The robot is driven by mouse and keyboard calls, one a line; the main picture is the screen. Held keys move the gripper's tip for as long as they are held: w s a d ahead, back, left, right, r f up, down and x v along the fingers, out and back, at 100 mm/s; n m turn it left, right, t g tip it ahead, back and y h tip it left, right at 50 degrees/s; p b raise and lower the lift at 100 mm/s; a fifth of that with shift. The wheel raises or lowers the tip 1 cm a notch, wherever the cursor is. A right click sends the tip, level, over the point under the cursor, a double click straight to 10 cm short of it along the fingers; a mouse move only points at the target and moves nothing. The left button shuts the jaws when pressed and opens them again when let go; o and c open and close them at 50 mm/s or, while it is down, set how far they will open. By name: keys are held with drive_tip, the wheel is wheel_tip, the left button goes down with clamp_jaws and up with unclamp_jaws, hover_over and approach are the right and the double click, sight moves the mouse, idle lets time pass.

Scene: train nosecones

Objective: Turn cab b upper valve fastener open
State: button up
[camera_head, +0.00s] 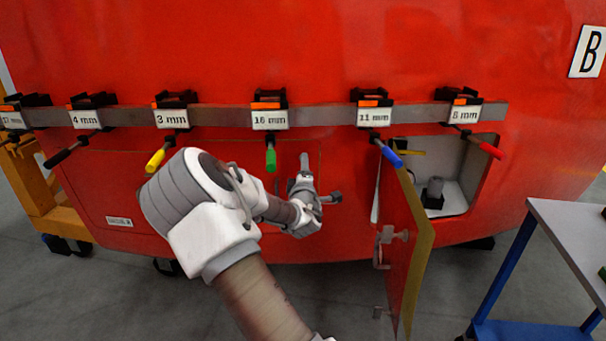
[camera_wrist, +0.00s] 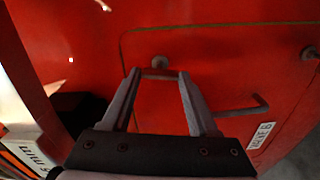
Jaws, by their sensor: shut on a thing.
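The valve panel (camera_wrist: 225,60) is a red cover with a thin outline in the wrist view. A small round grey fastener (camera_wrist: 160,62) sits near the panel's outlined corner. My gripper (camera_wrist: 160,74) has its two fingertips on either side of this fastener and is shut on it. The fingers partly hide the fastener's base, so its turn angle cannot be told. A second round fastener (camera_wrist: 310,52) shows at the right edge. In the head view, my gripper (camera_head: 304,168) is at the red body, below the hanging tools, and my arm hides part of the panel.
A tool rail (camera_head: 320,116) with several labelled holders and coloured handles runs above my gripper. An open hatch door (camera_head: 408,255) juts out at the right, beside an open compartment (camera_head: 455,190). A blue-legged table (camera_head: 570,225) stands at the far right.

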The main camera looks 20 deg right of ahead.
drive_tip(key=shift+n+b, duration=0.3)
drive_tip(key=shift+n, duration=0.5)
drive_tip(key=o, duration=1.4)
drive_tip(key=shift+s, duration=0.1)
drive_tip(key=p+v, duration=0.1)
drive_tip(key=v, duration=1.6)
drive_tip(key=shift+a, duration=0.15)
